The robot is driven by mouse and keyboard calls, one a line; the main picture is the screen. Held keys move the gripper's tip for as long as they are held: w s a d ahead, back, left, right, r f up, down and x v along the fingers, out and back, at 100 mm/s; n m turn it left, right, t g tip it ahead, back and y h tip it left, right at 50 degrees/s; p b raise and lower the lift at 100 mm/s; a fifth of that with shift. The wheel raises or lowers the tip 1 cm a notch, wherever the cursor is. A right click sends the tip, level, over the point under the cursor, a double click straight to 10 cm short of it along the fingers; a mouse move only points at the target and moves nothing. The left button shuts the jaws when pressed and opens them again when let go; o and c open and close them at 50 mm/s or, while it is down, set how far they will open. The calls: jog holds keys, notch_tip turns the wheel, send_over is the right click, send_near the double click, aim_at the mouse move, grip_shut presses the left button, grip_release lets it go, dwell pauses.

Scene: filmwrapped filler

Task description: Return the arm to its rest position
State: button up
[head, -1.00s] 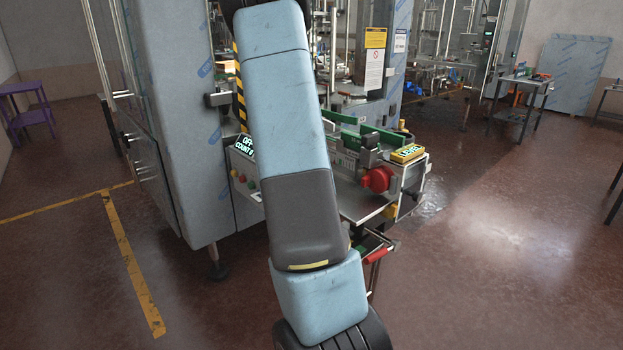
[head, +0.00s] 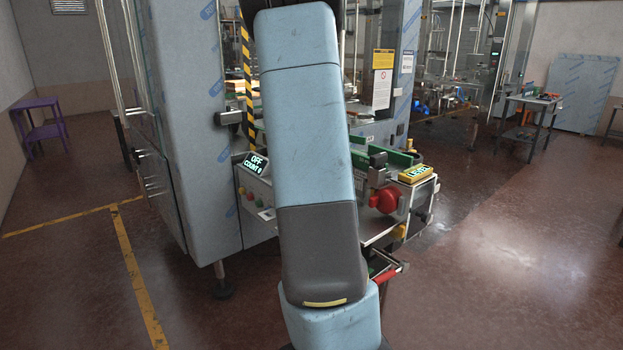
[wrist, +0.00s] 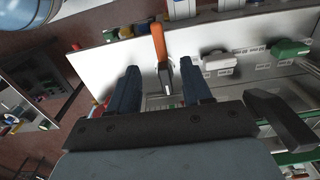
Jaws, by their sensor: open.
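My gripper (wrist: 163,90) shows in the wrist view with its two dark fingers spread apart and nothing held between them. Beyond the fingers is a white panel (wrist: 115,68) of the machine. An orange-handled part (wrist: 159,42) stands in line with the gap between the fingers; I cannot tell how far off it is. In the head view my blue and grey arm rises through the middle of the picture, and my gripper is out of sight there. The arm hides part of the machine (head: 190,110) behind it.
A purple table (head: 40,125) stands far left. A work table (head: 531,99) stands at the back right. The floor (head: 500,260) at right is open.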

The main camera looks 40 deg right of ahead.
jog(key=shift+r, duration=0.65)
jog(key=s+a+r+n+t, duration=0.1)
jog(key=s+a+r+n, duration=0.3)
jog(key=a, duration=0.5)
jog(key=s+a+r+n+t, duration=0.2)
jog(key=s+a+n, duration=0.3)
jog(key=a, duration=0.4)
jog(key=s+a+r+n+t, duration=0.15)
jog(key=s+a+n, duration=0.3)
jog(key=a, duration=0.45)
jog(key=s+a+n+t, duration=0.1)
jog(key=s+a+n, duration=0.4)
jog(key=s, duration=0.3)
jog(key=shift+a+f, duration=0.35)
jog(key=shift+a, duration=0.45)
